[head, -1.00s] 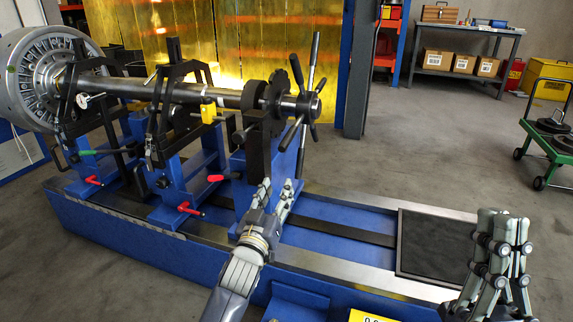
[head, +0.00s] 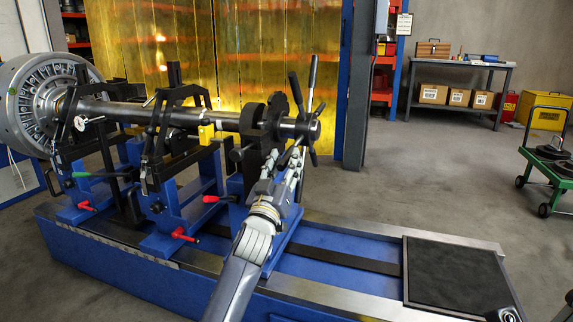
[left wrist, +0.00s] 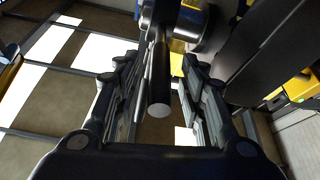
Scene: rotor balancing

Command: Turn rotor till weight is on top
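The rotor has a large silver bladed disc (head: 28,115) at the far left and a long shaft (head: 180,115) lying across black supports. At the shaft's right end is a hub with several dark spoke handles (head: 310,75). My left gripper (head: 287,162) is just below this hub, by the lower spokes. In the left wrist view, its fingers (left wrist: 160,92) are apart, with a dark handle bar (left wrist: 161,80) between them. They do not look closed on it. Only small parts, perhaps of my right gripper, show at the bottom right edge of the head view. I cannot identify a weight on the rotor.
The blue machine bed (head: 330,245) runs under the rotor, with a black mat (head: 455,275) at its right end. Red-handled clamps (head: 183,235) stick out in front. A yellow screen (head: 265,60) stands behind. A green cart (head: 548,165) is at the right.

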